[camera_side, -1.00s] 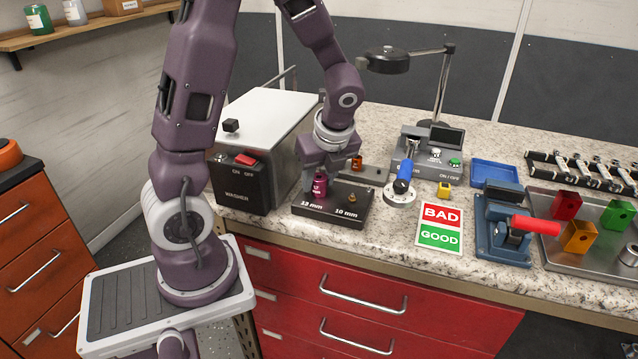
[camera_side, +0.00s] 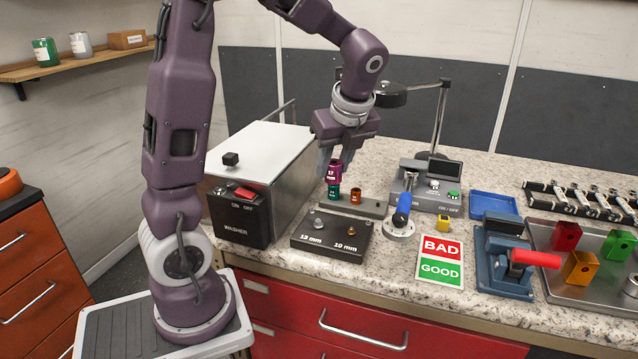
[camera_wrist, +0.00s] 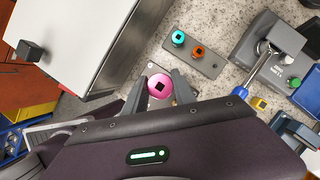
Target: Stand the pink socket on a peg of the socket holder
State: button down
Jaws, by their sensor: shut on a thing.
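The pink socket (camera_side: 334,173) is held upright between the fingertips of my gripper (camera_side: 336,163), above the workbench. In the wrist view the pink socket (camera_wrist: 160,87) shows its square hole between the two fingers. The socket holder, a grey strip (camera_side: 374,209), lies behind the black block. A teal socket (camera_side: 333,192) and an orange socket (camera_side: 355,195) stand on it. In the side view the pink socket overlaps the top of the teal one. In the wrist view it is apart from the teal socket (camera_wrist: 178,37).
The black block (camera_side: 333,240) marked 13 mm and 10 mm carries a silver bolt (camera_side: 318,223) and a brass bolt (camera_side: 351,230). The washer (camera_side: 236,217) stands close on the left. A blue-handled tool (camera_side: 402,210) and a grey device (camera_side: 430,190) stand right of the strip.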

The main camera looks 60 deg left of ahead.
jog(key=shift+w+a+f, duration=0.2)
jog(key=shift+w+f, duration=1.2)
jog(key=shift+w, duration=0.75)
jog(key=shift+w+a+f, duration=0.25)
jog(key=shift+w+f, duration=1.15)
jog(key=shift+w, duration=0.75)
jog(key=shift+w+a+f, duration=0.2)
jog(key=shift+w+f, duration=1.2)
jog(key=shift+w, duration=0.75)
jog(key=shift+f, duration=1.1)
jog(key=c, duration=0.9)
grip_release()
jog(key=shift+c, duration=0.2)
jog(key=shift+r, duration=0.1)
